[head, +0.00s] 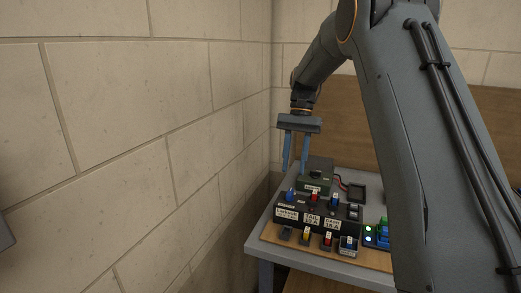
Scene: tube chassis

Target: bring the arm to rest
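My arm (405,120) reaches up, over and down toward the table from the right side of the head view. My gripper (295,170) points down with its two bluish fingers apart and nothing visible between them. Its fingertips appear above or just behind the black device with labels (288,213); I cannot tell the exact gap. A dark green box (313,186) stands close to the right finger. The arm's large link hides the right part of the table.
The grey table (262,232) stands in the corner against a block wall (130,130). A dark tray (357,193) lies behind.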

